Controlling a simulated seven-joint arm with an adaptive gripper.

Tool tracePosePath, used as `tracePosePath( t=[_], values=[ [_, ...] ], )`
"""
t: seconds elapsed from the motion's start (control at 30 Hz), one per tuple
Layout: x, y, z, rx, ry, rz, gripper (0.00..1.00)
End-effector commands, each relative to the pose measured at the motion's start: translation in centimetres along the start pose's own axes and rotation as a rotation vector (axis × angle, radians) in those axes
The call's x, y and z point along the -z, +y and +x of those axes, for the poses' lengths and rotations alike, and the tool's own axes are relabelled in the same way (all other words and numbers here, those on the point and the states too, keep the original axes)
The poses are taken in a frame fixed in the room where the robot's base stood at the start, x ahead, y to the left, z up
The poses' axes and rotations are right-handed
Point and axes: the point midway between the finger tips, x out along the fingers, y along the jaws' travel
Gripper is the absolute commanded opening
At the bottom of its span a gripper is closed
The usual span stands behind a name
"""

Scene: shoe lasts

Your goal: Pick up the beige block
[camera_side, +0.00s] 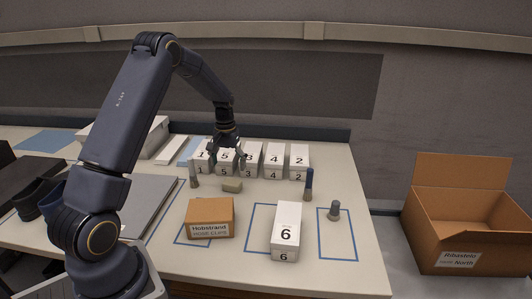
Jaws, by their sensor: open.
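The beige block (232,186) is small and lies flat on the table near its middle, in front of the row of white numbered boxes. My gripper (226,169) points downward above and slightly behind the block in the picture. Its fingers are apart and nothing shows between them. The fingers overlap the white boxes in the view, so the exact gap to the block and the boxes is hard to tell.
White numbered boxes (274,154) stand in a row behind. Grey pegs (194,175) and a blue-topped one (308,184) flank the block. In front are a cardboard box (210,217), a white box marked 6 (286,225) and a grey knob (334,211). An open carton (480,215) stands right.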

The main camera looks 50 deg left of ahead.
Motion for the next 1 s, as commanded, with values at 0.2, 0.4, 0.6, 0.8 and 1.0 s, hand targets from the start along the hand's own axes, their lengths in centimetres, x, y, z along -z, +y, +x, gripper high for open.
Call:
tracePosePath(
  t=[0.2, 0.4, 0.6, 0.8, 1.0],
  values=[
    [0.0, 0.1, 2.9, 0.000, -0.001, 0.001, 0.94],
    [0.4, 0.2, 4.9, 0.000, -0.003, 0.001, 0.94],
    [0.8, 0.3, 7.8, 0.000, -0.001, 0.000, 0.94],
    [0.9, 0.3, 8.4, 0.000, 0.001, 0.000, 0.94],
    [0.9, 0.3, 8.4, 0.000, 0.001, 0.001, 0.84]
  ],
)
